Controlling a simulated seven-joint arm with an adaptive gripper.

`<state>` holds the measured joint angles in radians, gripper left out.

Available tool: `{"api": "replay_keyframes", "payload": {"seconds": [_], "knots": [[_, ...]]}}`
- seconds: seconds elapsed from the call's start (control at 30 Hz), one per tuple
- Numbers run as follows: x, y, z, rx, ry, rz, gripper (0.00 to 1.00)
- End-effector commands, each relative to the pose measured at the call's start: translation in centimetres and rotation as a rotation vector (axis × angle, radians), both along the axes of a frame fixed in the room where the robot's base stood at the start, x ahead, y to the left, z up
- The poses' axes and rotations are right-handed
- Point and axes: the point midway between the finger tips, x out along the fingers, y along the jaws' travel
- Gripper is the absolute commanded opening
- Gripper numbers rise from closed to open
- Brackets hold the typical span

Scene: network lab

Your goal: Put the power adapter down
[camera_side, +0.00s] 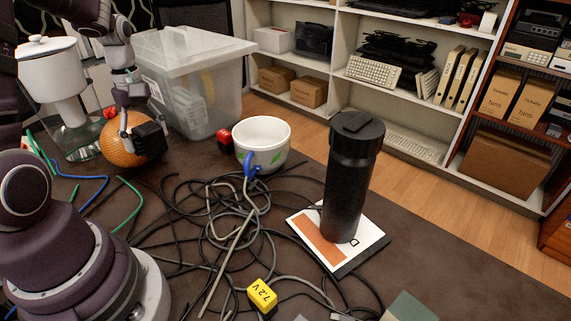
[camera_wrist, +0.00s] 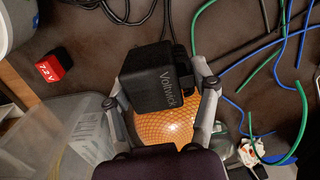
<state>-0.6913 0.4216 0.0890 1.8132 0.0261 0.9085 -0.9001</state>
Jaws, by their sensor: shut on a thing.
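The power adapter (camera_side: 149,138) is a black block, held in my gripper (camera_side: 136,133) in front of an orange ball with a net pattern (camera_side: 115,147). In the wrist view the adapter (camera_wrist: 158,82) shows the word "Voltwick", and the two fingers of my gripper (camera_wrist: 160,104) are shut on its sides. The orange ball (camera_wrist: 172,125) lies beneath and behind the adapter in that view. I cannot tell whether the adapter touches the ball or the table.
A clear lidded bin (camera_side: 195,85) stands behind the ball. A red battery (camera_side: 225,141) and a white mug (camera_side: 263,143) are to the right. Tangled cables (camera_side: 225,215), a black tumbler (camera_side: 350,180) on a book (camera_side: 310,238) and a yellow battery (camera_side: 262,295) crowd the table. Green and blue cables (camera_wrist: 290,90) lie nearby.

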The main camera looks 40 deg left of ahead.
Motion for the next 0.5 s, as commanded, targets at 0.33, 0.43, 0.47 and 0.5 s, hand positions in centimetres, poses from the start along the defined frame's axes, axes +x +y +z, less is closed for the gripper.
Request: {"api": "replay_keyframes", "payload": {"seconds": [0.33, 0.43, 0.47, 0.5], "knots": [[6.5, -1.9, -3.9, -0.019, -0.008, -0.083, 0.20], [6.5, -1.9, -5.6, -0.018, -0.009, -0.081, 0.20], [6.4, -1.9, -6.1, -0.018, -0.009, -0.081, 0.20], [6.4, -1.9, -7.1, -0.018, -0.008, -0.081, 0.20]]}}
